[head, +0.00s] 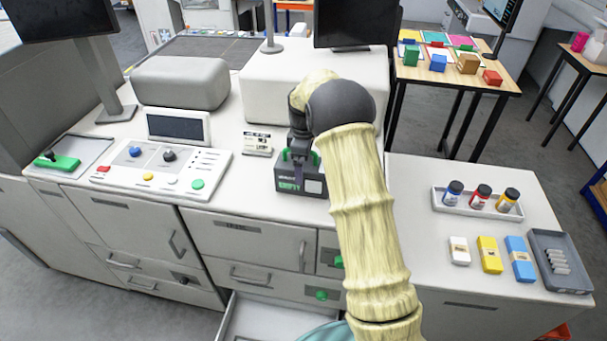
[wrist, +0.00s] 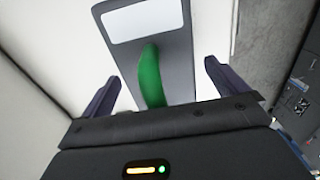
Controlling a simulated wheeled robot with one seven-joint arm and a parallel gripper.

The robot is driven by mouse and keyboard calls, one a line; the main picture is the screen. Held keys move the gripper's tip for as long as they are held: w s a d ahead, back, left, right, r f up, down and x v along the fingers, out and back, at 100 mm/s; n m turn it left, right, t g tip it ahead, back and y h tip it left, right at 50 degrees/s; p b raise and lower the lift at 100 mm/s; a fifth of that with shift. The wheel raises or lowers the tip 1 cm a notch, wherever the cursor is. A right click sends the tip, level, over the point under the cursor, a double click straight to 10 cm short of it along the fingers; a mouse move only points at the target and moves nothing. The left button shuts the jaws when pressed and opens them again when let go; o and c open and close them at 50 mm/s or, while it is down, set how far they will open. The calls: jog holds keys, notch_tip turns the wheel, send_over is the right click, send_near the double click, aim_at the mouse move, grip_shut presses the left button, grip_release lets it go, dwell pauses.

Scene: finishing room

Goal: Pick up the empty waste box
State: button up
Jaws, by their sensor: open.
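In the wrist view the green handle (wrist: 151,76) shows between the two open fingers of my gripper (wrist: 161,74). The fingers appear apart from the handle. A grey face of the box with a white label (wrist: 145,22) lies beyond it.
An open drawer (head: 262,318) juts out below. Bottles in a tray (head: 447,207) and small boxes are on the right counter.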

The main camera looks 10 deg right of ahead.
jog(key=c, duration=1.5)
jog(key=shift+r, duration=0.1)
jog(key=shift+c, duration=0.2)
notch_tip(320, 180, up, 10)
jog(key=b, duration=0.3)
